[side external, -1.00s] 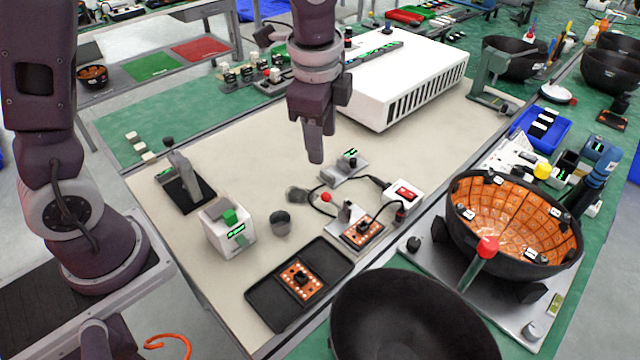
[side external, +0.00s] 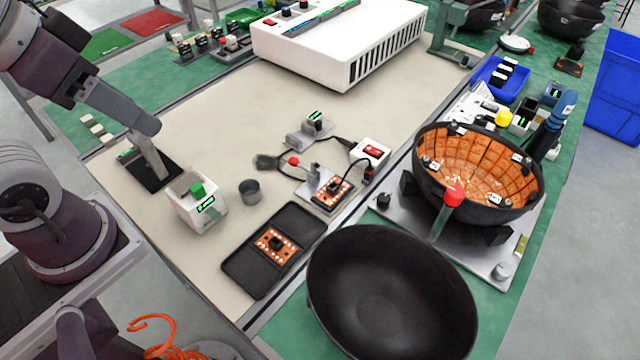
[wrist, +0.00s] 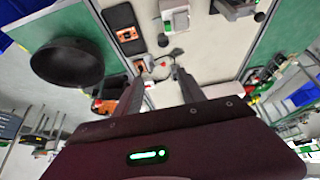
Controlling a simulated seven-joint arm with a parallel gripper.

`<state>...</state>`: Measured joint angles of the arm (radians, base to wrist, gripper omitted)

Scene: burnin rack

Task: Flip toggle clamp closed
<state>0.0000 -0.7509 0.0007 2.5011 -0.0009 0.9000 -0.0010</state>
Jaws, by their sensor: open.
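The small toggle clamp (side external: 315,178) stands by an orange circuit board (side external: 333,190) in the middle of the bench in the side view. Its handle, with a red knob (side external: 293,161), leans out to the left, away from the board. I cannot tell how its pressing end sits. My gripper (side external: 150,126) is at the upper left of the side view, well apart from the clamp, and its tip overlaps a grey lever stand in the picture. In the wrist view my gripper (wrist: 158,78) has its two fingers spread, with nothing between them.
The lever stand (side external: 152,160), a white box with a green button (side external: 196,205), a grey cup (side external: 249,191) and a black tray (side external: 238,268) stand left of the clamp. A black bowl (side external: 390,290) and an orange-lined bowl (side external: 425,195) stand right.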

